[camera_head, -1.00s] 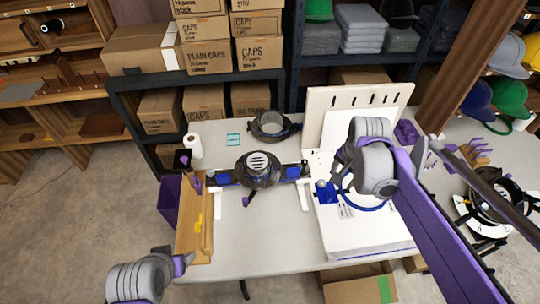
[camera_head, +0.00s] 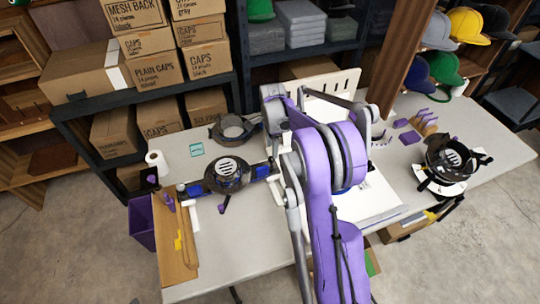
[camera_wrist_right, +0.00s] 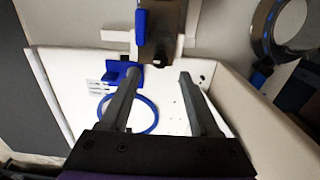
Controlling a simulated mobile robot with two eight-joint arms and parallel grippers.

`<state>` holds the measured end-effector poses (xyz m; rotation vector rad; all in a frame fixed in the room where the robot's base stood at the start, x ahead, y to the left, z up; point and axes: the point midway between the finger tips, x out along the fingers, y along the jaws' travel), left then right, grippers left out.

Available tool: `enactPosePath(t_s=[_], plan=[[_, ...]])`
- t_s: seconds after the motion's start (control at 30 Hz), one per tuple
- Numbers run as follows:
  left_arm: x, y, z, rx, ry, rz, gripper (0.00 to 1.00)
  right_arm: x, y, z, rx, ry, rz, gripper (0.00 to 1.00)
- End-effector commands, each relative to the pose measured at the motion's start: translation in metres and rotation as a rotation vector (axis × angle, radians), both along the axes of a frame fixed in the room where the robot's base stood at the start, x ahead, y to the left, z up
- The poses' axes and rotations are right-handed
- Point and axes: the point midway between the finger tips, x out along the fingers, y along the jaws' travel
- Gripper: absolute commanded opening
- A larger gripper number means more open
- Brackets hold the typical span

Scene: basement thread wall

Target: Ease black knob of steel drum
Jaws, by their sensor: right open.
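A round dark drum with a slotted pale top (camera_head: 228,170) sits on a bar with blue pads at the middle left of the table. A second such drum (camera_head: 450,157) stands at the right on a white base. I cannot tell which is the steel drum, and no black knob shows clearly. My right gripper (camera_wrist_right: 155,82) is open and empty above the white board (camera_wrist_right: 225,95), pointing toward the bar's end (camera_wrist_right: 160,30). In the head view my right arm hides much of the board and the gripper's fingers. My left gripper is out of view.
A blue clip (camera_wrist_right: 122,75) and blue loop (camera_wrist_right: 140,115) are on the board below my fingers. A wooden tray (camera_head: 176,240), paper roll (camera_head: 157,162) and purple bin (camera_head: 142,222) are at the left.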

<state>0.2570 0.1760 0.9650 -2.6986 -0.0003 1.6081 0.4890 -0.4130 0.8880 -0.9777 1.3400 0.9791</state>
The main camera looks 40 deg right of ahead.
Motion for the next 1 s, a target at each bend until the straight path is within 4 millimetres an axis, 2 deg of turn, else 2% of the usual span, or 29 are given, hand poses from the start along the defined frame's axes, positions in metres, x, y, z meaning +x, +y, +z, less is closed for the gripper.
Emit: enactPosePath(t_s=[0.1,0.3,0.67,0.77,1.0], plan=[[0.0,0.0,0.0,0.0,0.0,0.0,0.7,0.0,0.0,-0.023,0.0,0.0,0.001,0.62],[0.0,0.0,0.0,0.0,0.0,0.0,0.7,0.001,0.0,-0.046,0.0,-0.001,0.001,0.62],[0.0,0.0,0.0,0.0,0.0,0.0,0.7,0.0,0.0,-0.052,0.0,-0.001,0.002,0.62],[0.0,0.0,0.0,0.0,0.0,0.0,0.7,0.0,0.0,-0.052,0.0,-0.001,0.002,0.48],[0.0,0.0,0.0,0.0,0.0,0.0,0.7,0.0,0.0,-0.051,0.0,-0.001,0.002,0.05]])
